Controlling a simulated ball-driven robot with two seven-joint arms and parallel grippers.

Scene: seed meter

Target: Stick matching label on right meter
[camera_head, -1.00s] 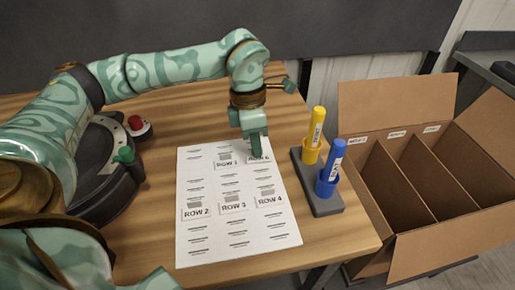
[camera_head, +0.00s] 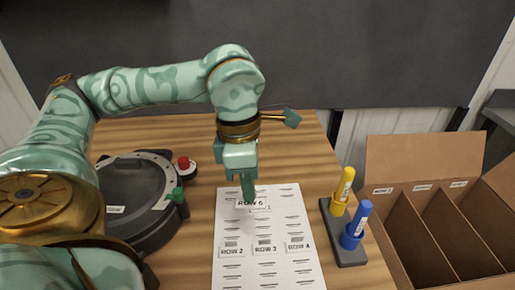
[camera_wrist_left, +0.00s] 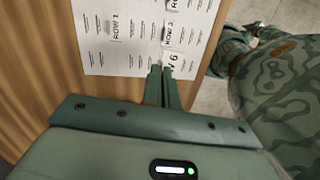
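My left gripper (camera_head: 247,192) points down over the upper part of the white label sheet (camera_head: 228,272). Its fingers are shut on the ROW 6 label (camera_head: 256,203), which overlaps the ROW 1 label in the head view. The wrist view shows the ROW 6 label (camera_wrist_left: 172,66) at the tips of the closed fingers (camera_wrist_left: 160,74). ROW 2 (camera_head: 232,250), ROW 3 (camera_head: 264,249) and ROW 4 (camera_head: 299,245) labels lie on the sheet. A dark round meter (camera_head: 135,190) stands left of the sheet, partly hidden by my arm.
A red knob (camera_head: 183,163) and a green knob (camera_head: 178,195) are at the meter's right side. A yellow marker (camera_head: 343,190) and a blue marker (camera_head: 356,225) stand in a grey holder (camera_head: 349,257) right of the sheet. A divided cardboard box (camera_head: 425,160) is beyond the table's right edge.

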